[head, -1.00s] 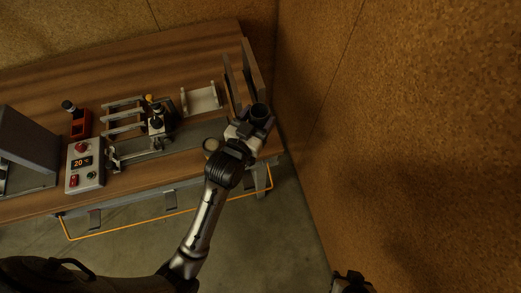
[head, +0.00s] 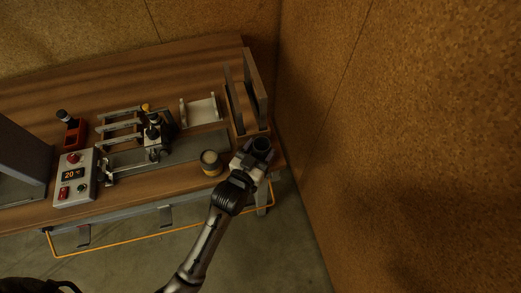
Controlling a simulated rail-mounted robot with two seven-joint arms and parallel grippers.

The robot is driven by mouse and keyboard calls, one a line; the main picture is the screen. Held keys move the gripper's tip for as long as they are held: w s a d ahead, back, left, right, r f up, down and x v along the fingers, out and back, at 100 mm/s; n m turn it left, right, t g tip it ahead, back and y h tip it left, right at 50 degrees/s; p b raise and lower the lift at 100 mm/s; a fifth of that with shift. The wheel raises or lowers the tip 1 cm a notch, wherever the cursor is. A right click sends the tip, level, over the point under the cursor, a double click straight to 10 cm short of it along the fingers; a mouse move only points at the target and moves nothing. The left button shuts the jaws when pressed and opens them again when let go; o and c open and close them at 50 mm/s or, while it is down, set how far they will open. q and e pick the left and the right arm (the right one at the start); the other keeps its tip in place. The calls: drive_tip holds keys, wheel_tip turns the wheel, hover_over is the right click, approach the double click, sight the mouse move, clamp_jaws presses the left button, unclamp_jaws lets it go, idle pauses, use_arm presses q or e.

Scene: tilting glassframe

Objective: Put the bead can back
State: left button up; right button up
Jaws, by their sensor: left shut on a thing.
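The bead can (head: 261,146) looks like a dark, open-topped cylinder. My left gripper (head: 254,153) is shut on it near the front right corner of the bench, to the right of a round tan-topped container. The can's mouth faces up toward the camera and its inside looks dark. The gripper hides its lower part, so I cannot tell whether it touches the bench. My right gripper is not in view.
The tan-topped container (head: 210,162) stands by the bench's front edge. Upright dark panels (head: 247,92) stand behind the held can. A white cradle (head: 201,109), a clamp fixture (head: 153,135) and a control box (head: 75,178) stand left. A cork wall (head: 400,130) rises right.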

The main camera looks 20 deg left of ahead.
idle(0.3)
use_arm(q)
drive_tip(key=o, duration=0.8)
drive_tip(key=shift+f, duration=0.1)
drive_tip(key=shift+c, duration=0.2)
drive_tip(key=shift+s, duration=0.1)
drive_tip(key=s+a+p, duration=0.1)
drive_tip(key=s, duration=1)
drive_tip(key=shift+s+a, duration=0.15)
drive_tip(key=shift+s, duration=0.15)
drive_tip(key=s+f+g, duration=0.2)
drive_tip(key=s+a+f+g, duration=0.1)
drive_tip(key=s+f+g, duration=0.1)
drive_tip(key=g, duration=0.1)
drive_tip(key=s+a+f+g, duration=0.1)
drive_tip(key=s+f+g, duration=0.1)
drive_tip(key=shift+a+m+g, duration=0.1)
drive_tip(key=shift+m+g, duration=0.3)
drive_tip(key=s+a+f+g+y, duration=0.1)
drive_tip(key=s+a+f+g, duration=0.1)
drive_tip(key=s+g, duration=0.4)
drive_tip(key=s+a, duration=0.1)
drive_tip(key=s, duration=0.3)
drive_tip(key=shift+a+g+y, duration=0.2)
drive_tip(key=shift+g+y, duration=0.1)
